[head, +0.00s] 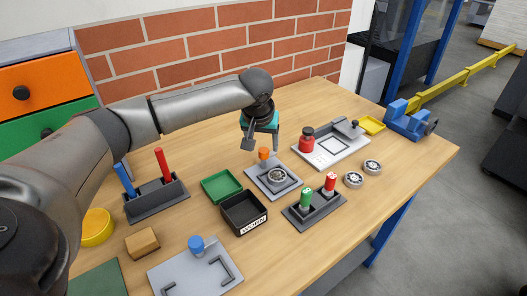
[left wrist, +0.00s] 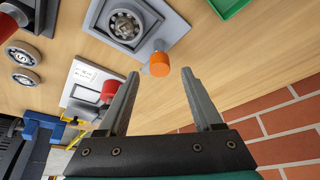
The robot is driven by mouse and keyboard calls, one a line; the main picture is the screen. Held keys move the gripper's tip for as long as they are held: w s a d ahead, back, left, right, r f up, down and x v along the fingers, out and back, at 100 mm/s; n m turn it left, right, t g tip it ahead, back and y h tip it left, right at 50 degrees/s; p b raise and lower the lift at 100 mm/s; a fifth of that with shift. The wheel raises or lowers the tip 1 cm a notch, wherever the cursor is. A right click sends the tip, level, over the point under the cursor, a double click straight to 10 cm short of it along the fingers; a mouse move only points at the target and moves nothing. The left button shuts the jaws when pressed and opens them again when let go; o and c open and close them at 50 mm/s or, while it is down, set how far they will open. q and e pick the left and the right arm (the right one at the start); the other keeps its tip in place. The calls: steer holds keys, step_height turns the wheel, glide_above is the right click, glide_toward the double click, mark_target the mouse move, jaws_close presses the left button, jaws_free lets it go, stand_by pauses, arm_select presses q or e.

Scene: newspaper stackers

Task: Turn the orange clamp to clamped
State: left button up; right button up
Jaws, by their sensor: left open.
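The orange clamp (head: 264,153) is a short orange knob at the back left corner of a grey fixture plate (head: 262,183) that holds a round bearing (head: 277,176). It also shows in the left wrist view (left wrist: 160,64), with the bearing (left wrist: 125,25) beyond it. My left gripper (head: 262,146) is over the back edge of the fixture. Its two fingers (left wrist: 160,75) are spread apart, and the knob appears between and just past their tips, apparently untouched. My right gripper is not in either view.
Left of the fixture are a green tray (head: 221,186) and a black bin (head: 243,227). A black holder (head: 314,212) with green and red pieces stands in front. A white plate (head: 318,157) with a red knob (head: 306,141) is to the right. A brick wall (head: 200,45) rises behind.

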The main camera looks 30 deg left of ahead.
mark_target(268, 153)
arm_select(q)
steer(key=shift+x, duration=1.45)
jaws_close()
